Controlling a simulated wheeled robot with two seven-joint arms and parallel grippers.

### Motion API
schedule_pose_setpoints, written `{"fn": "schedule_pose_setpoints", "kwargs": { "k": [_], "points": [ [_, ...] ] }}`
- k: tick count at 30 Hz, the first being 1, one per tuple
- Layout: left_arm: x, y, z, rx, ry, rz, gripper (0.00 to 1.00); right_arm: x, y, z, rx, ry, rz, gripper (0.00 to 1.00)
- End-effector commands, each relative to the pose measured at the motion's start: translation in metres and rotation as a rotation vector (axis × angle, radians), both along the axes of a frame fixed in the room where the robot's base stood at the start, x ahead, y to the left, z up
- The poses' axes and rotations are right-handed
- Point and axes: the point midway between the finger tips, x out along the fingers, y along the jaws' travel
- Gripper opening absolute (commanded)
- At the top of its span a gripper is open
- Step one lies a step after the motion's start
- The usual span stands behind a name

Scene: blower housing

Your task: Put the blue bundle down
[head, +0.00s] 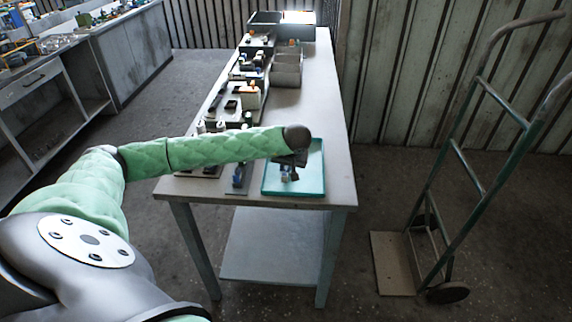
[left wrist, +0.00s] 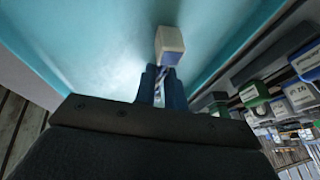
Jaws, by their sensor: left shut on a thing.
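My left gripper (head: 289,173) reaches over the teal tray (head: 316,160) at the near end of the table. In the left wrist view the left gripper (left wrist: 161,88) is shut on the blue bundle, whose pale block end with a blue edge (left wrist: 170,42) sticks out beyond the fingertips. The teal tray (left wrist: 85,35) fills the background there, with its floor and raised walls showing. Most of the bundle is hidden between the fingers. I cannot tell whether it touches the tray floor. My right gripper is out of view.
The table (head: 312,100) carries several small parts and holders along its left side, and grey bins (head: 287,68) farther back. Labelled blocks (left wrist: 300,92) stand beside the tray. A hand truck (head: 455,190) stands on the floor to the right. The table's right strip is clear.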

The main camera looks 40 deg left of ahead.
Motion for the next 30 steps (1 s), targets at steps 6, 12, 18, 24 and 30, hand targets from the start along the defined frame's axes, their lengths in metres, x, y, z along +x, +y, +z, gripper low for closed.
{"fn": "schedule_pose_setpoints", "kwargs": {
  "k": [6, 12, 18, 24, 30],
  "points": [
    [0.0, 0.0002, -0.0013, 0.0, 0.0, 0.0, 0.0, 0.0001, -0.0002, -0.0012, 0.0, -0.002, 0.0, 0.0],
    [0.0001, 0.0002, -0.0029, 0.001, -0.001, 0.0, 0.0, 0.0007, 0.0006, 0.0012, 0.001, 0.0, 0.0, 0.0],
    [0.0001, 0.0002, -0.0033, 0.001, -0.001, 0.0, 0.24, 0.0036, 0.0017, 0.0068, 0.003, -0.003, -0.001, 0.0],
    [0.0, 0.0001, -0.0035, 0.0, 0.0, 0.0, 0.34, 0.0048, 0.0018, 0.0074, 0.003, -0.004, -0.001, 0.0],
    [-0.0001, 0.0, -0.003, 0.0, 0.0, 0.0, 0.34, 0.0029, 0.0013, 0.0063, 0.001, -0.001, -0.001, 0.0]
  ]
}}
